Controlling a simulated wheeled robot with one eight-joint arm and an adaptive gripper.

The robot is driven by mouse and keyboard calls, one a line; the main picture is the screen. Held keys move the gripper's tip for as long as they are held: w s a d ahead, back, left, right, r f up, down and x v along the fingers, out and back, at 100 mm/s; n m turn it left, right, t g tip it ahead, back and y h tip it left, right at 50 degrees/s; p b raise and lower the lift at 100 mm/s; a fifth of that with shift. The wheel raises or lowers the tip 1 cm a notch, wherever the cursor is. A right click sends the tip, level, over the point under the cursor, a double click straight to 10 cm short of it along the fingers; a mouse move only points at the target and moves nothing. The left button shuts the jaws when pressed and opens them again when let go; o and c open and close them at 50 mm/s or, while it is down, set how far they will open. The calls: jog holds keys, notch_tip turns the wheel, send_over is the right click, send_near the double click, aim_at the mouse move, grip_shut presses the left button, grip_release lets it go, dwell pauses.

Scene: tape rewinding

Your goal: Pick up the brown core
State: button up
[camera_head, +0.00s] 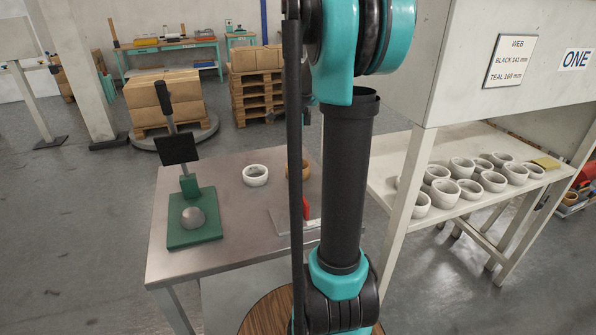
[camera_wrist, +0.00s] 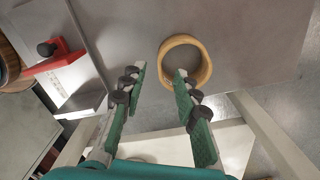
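The brown core (camera_wrist: 204,74) is a light-brown ring on the grey metal table (camera_wrist: 240,30) in the wrist view. In the head view the core (camera_head: 306,172) is partly hidden behind my arm. My gripper (camera_wrist: 159,75) is open, with its two green-padded fingers apart and nothing seen held between them. The right fingertip overlaps the near left part of the ring in the picture, and the left fingertip is outside it on the left. I cannot tell the height gap or whether they touch.
A white core (camera_head: 255,176) stands left of the brown one. A green stand (camera_head: 194,232) is at the table's left. A red-handled device (camera_wrist: 56,56) sits left of my gripper. A shelf (camera_head: 480,200) with several pale cores is at the right.

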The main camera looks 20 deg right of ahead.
aim_at(297, 182)
notch_tip(297, 182, down, 8)
jog(key=shift+s+d+f, duration=0.1)
dwell(0.4)
grip_shut()
